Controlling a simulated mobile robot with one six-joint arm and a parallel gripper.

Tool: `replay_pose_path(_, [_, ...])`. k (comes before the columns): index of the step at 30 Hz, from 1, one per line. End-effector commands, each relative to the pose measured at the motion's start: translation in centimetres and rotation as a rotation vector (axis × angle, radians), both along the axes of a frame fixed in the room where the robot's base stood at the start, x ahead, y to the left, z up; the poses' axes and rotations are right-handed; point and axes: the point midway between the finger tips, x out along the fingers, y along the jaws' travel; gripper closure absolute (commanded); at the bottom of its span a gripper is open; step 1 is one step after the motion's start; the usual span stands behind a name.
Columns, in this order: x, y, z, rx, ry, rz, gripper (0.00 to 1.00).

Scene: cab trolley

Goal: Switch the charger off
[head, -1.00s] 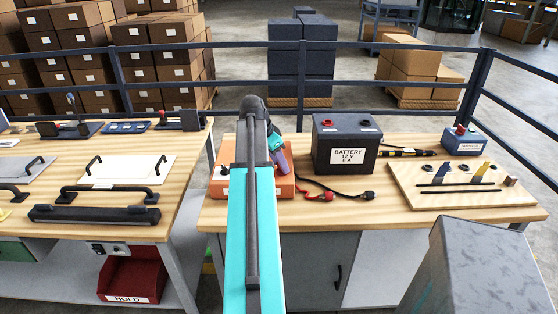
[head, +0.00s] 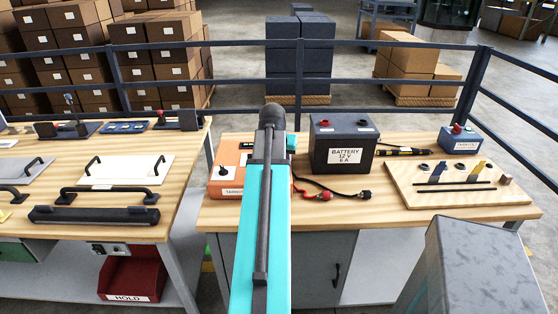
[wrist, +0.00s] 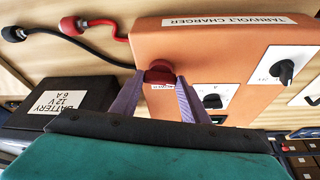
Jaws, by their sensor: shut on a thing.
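The orange charger (head: 228,170) stands on the right bench, partly hidden behind my arm in the head view. In the wrist view the charger (wrist: 220,45) fills the upper right, with a label reading like "Tarivolt Charger". A red knob (wrist: 160,72) sits on its near edge above a small label, probably "power". My gripper (wrist: 160,79) has its purple fingers on either side of the red knob and is shut on it. Black dials (wrist: 284,70) (wrist: 212,101) on white plates lie to the right of the knob. The fingers are hidden in the head view.
A dark 12 V battery (head: 343,150) stands right of the charger. Red and black leads (head: 318,196) lie on the bench before it. A wooden board with strips (head: 450,197) and a blue-grey box (head: 460,142) are farther right. The left bench holds handles and plates.

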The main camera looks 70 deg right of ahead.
Motion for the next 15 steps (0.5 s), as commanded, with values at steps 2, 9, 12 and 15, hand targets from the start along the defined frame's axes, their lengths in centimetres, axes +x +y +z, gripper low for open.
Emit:
replay_pose_path(2, [0.4, -0.33, 0.33, -0.012, -0.011, 0.055, 0.81])
replay_pose_path(9, [0.39, -0.36, 0.28, -0.012, -0.01, 0.176, 0.81])
replay_pose_path(12, [0.44, -0.35, 0.26, -0.012, -0.012, 0.207, 0.81])
replay_pose_path(15, [0.44, -0.35, 0.24, -0.012, -0.011, 0.226, 0.81])
